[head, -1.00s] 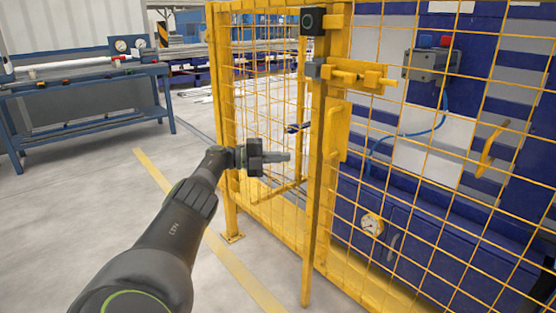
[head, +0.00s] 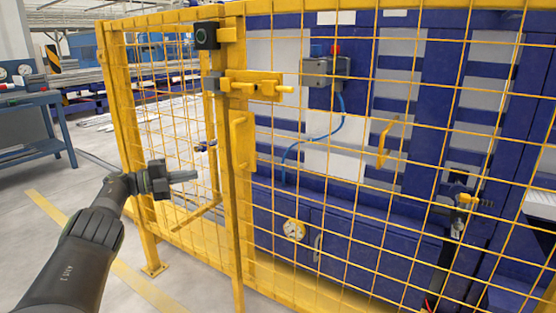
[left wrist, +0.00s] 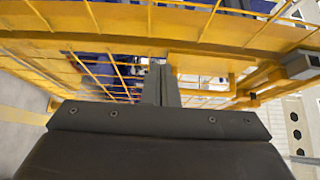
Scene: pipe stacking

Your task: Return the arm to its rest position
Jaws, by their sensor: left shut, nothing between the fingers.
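My left arm (head: 85,240) reaches in from the left in the head view. My left gripper (head: 186,176) is shut and empty, pointing right toward the yellow mesh fence and its post. In the left wrist view its closed fingers (left wrist: 160,85) point at the yellow frame and mesh; I cannot tell whether they touch. My right gripper is not in either view.
A yellow mesh fence (head: 340,190) with a bolt latch (head: 255,86) and a handle (head: 242,142) fills the middle and right. Blue cabinets (head: 330,225) stand behind it. A blue workbench (head: 35,125) is at the far left. Grey floor with a yellow line (head: 50,208) lies open at left.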

